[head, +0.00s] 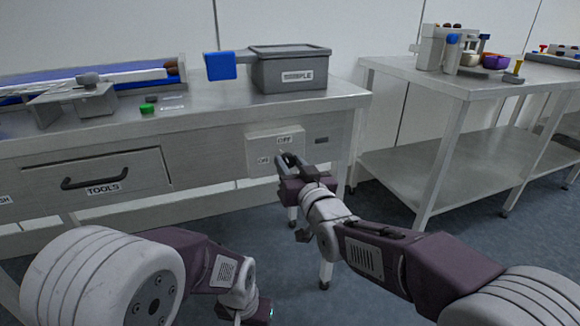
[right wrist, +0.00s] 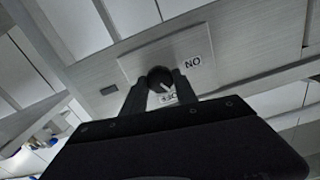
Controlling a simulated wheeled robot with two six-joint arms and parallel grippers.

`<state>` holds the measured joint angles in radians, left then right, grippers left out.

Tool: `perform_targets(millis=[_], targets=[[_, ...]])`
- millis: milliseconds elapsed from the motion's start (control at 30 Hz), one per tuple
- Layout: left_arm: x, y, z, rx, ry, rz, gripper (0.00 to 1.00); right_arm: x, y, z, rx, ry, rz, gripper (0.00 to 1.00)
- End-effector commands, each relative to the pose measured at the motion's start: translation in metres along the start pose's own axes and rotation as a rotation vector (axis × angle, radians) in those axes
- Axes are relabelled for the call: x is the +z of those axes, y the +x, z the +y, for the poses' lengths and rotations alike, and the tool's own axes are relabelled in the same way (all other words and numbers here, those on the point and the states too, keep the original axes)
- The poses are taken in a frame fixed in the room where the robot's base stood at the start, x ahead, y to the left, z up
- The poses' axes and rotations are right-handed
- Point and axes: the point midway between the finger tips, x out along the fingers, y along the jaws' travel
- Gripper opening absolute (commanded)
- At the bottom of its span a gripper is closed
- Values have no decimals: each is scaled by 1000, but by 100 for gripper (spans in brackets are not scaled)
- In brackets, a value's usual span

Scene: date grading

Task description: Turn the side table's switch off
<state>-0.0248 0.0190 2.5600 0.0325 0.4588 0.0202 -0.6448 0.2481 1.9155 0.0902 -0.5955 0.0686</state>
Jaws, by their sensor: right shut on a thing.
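The switch is a pale square plate (head: 258,146) on the front of the side table (head: 345,95), with an OFF label at its top and an ON label at its left. Its round dark knob (right wrist: 160,79) shows in the right wrist view, where the picture is upside down and the ON label is at the right. My right gripper (head: 287,160) is shut on the knob, one finger on each side, and hides it in the head view. A light mark on the knob points roughly towards the OFF label in the wrist view. My left gripper's fingers are out of the picture.
A grey SAMPLE bin (head: 290,72) with a blue-ended arm stands on the table top. A TOOLS drawer (head: 110,182) is left of the switch. A second steel table (head: 465,85) with equipment stands at the right. Bare floor lies between the tables.

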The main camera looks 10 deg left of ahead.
Motion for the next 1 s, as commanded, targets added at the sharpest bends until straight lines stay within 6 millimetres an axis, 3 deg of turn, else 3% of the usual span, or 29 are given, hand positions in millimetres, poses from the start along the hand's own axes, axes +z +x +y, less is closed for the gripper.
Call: perform_targets(millis=[500,1000], targets=[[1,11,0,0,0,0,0,2,0,1,1,386,-4,0],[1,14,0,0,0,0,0,2,0,1,1,500,-4,0]])
